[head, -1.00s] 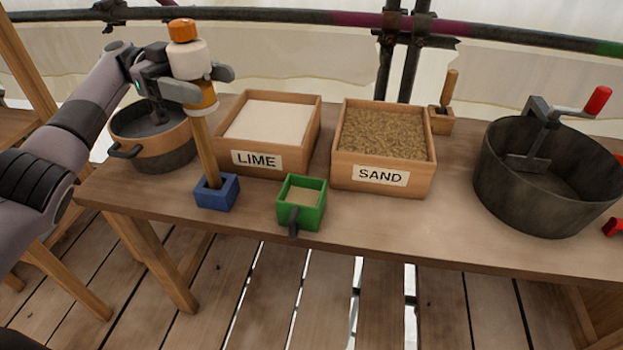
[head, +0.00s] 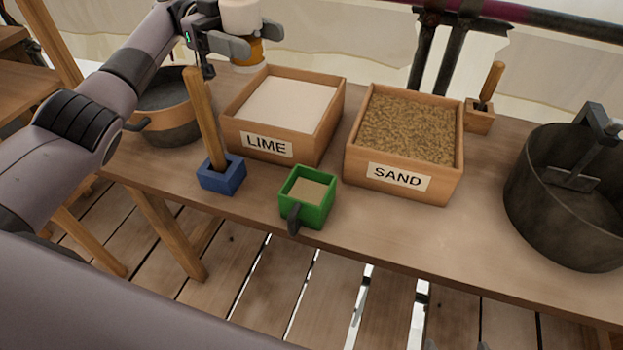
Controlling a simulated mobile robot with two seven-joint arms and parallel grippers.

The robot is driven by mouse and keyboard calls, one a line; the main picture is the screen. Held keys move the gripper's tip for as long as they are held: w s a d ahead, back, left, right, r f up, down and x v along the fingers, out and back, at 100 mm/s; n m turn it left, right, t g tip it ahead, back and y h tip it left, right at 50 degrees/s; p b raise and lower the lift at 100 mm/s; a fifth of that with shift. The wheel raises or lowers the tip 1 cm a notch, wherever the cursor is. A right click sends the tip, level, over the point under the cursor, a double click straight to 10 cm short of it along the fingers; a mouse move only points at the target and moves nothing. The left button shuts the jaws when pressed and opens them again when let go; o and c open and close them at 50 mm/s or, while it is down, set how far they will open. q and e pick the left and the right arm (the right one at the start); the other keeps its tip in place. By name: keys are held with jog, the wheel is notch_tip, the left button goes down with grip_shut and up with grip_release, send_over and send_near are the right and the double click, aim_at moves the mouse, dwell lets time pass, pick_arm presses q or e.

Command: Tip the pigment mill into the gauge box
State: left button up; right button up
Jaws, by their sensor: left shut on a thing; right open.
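My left gripper (head: 248,36) is shut on the pigment mill (head: 240,16), a white and amber cylinder. The mill is held roughly upright at the top edge, in front of the view of the lime box's back left corner; its top is cut off. The green gauge box (head: 319,209) with a dark handle stands near the table's front edge, holding pale sandy material. The mill is apart from it, up and to the left in the picture. My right gripper (head: 452,328) shows only partly at the bottom edge, open and away from the table things.
A blue holder (head: 221,180) with an upright wooden stick (head: 205,115) stands left of the green box. Behind are the lime box (head: 312,149) and sand box (head: 453,186). A dark pot (head: 170,118) stands left, a large bucket (head: 555,205) right. Table is clear right of the green box.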

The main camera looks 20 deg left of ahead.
aim_at(256, 50)
pick_arm(q)
jog(key=shift+s+d+y+p, duration=0.2)
jog(key=shift+y+p, duration=0.2)
jog(key=shift+p, duration=0.35)
jog(key=shift+s+d+f+t+y+p, duration=0.2)
jog(key=shift+d+t+y+p, duration=0.15)
jog(key=shift+p, duration=0.4)
jog(key=shift+s+d+f+y+p, duration=0.1)
jog(key=shift+d+f+y+p, duration=0.2)
jog(key=shift+y+p, duration=0.3)
jog(key=shift+s+d+f+m+t+y+p, duration=0.3)
jog(key=shift+d+f+t+y+p, duration=0.2)
jog(key=shift+p, duration=0.5)
jog(key=shift+s+d+f+y, duration=0.15)
jog(key=shift+d+f+y, duration=0.2)
jog(key=shift+f+y, duration=0.35)
notch_tip(256, 50, down, 10)
jog(key=s+d+t+y+p, duration=0.1)
jog(key=d+y, duration=0.1)
jog(key=y, duration=0.1)
jog(key=shift+d+r+t, duration=0.15)
jog(key=shift+r+t, duration=0.1)
jog(key=shift+t, duration=0.1)
